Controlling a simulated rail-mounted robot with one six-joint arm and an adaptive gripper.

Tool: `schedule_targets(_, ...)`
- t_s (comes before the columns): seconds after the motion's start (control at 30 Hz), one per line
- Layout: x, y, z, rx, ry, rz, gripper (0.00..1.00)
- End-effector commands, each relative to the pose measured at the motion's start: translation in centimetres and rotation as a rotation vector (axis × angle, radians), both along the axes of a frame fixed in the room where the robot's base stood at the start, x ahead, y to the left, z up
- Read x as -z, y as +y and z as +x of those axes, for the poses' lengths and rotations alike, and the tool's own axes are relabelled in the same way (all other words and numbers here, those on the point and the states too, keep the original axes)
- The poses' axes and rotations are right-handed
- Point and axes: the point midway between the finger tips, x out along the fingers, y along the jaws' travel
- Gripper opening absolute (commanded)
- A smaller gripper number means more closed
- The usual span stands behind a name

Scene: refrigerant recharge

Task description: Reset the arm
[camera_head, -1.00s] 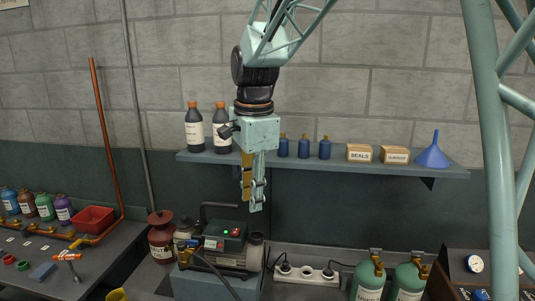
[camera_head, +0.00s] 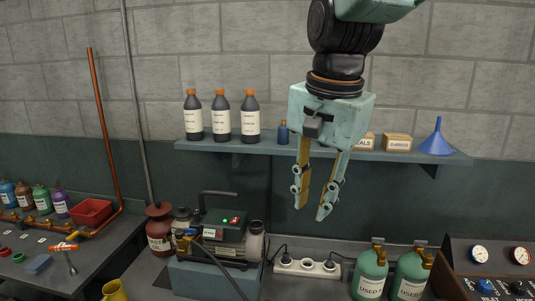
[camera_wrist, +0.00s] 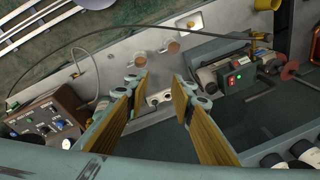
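My gripper (camera_head: 311,210) hangs with its fingers pointing down, in front of the wall shelf (camera_head: 235,146) and right of the middle in the head view. Its two fingers, with yellow-brown inner pads, stand apart with nothing between them. The wrist view also shows my gripper (camera_wrist: 163,88) open and empty, its fingertips well above the bench. It touches nothing that I can see. My gripper hides part of the shelf and some of the things on it.
Dark bottles (camera_head: 221,118), a blue bottle (camera_head: 283,132), boxes (camera_head: 397,142) and a blue funnel (camera_head: 437,141) stand on the shelf. Below are a pump (camera_head: 222,235), a power strip (camera_head: 306,267), green cylinders (camera_head: 370,272) and a control panel (camera_head: 497,262). A red bin (camera_head: 91,212) is at left.

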Motion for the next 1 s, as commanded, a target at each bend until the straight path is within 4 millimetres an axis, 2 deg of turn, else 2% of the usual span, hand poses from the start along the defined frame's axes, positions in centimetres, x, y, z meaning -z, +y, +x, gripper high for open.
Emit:
schedule_targets(0.1,0.3,-1.4,-2.0,-0.046,-0.015,-0.011,0.23)
schedule_targets(0.57,2.0,-5.9,-9.5,-0.241,-0.066,-0.066,0.23)
schedule_targets(1.0,5.0,-9.1,-16.8,-0.425,-0.110,-0.131,0.23)
